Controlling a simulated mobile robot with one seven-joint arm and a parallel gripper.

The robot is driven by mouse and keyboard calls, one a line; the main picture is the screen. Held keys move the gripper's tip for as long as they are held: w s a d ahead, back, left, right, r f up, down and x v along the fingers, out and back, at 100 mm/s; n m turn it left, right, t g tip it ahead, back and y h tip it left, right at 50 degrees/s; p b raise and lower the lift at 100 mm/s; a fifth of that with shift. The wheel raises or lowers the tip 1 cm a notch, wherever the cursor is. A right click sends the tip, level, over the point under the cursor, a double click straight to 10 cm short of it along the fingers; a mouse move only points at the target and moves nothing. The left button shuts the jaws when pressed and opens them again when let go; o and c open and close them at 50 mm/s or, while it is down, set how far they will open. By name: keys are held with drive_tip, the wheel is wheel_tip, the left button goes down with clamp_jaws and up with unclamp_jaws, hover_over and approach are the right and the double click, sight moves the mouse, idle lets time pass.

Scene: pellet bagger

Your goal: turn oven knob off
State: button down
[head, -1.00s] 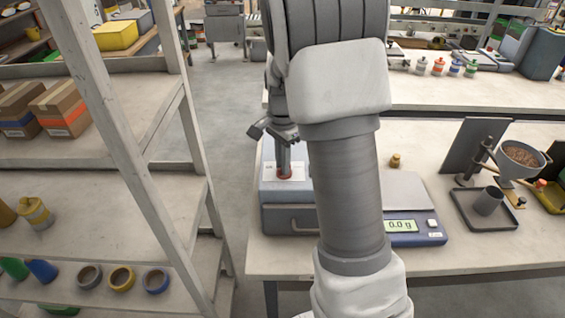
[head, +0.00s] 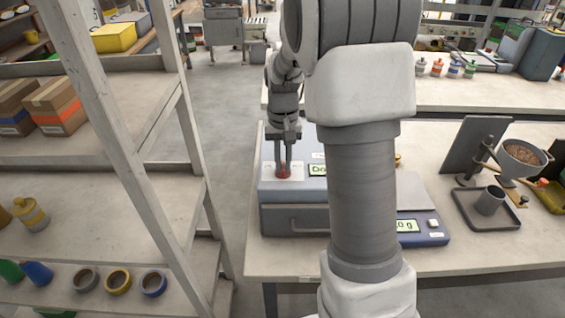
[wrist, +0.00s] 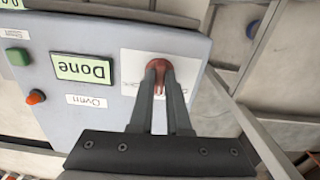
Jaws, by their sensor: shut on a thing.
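The oven (head: 294,219) is a grey-blue box with a front drawer handle, at the left end of the near bench. Its red knob (wrist: 157,66) sits on a white label on the oven's top panel; it also shows in the head view (head: 283,170). My gripper (wrist: 160,72) points down at the panel and its two fingers are shut on the red knob. The fingertips hide part of the knob, and its pointer mark cannot be made out. A display (wrist: 83,68) beside it reads "Done".
A green button (wrist: 17,57) and an orange one (wrist: 36,97) are on the same panel. A scale (head: 425,230) stands to the right, partly behind my arm. A wooden shelf (head: 125,150) stands close on the left.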

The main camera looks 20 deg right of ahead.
sight(284, 166)
drive_tip(key=n, duration=0.5)
drive_tip(key=shift+d+n, duration=0.15)
drive_tip(key=shift+n, duration=0.15)
drive_tip(key=n, duration=0.5)
drive_tip(key=shift+w+n, duration=0.1)
drive_tip(key=shift+n, duration=0.2)
drive_tip(key=c, duration=0.9)
unclamp_jaws()
drive_tip(key=shift+r, duration=0.1)
wheel_tip(284, 166, up, 17)
drive_tip(key=shift+r+p, duration=0.15)
drive_tip(key=shift+p, duration=0.3)
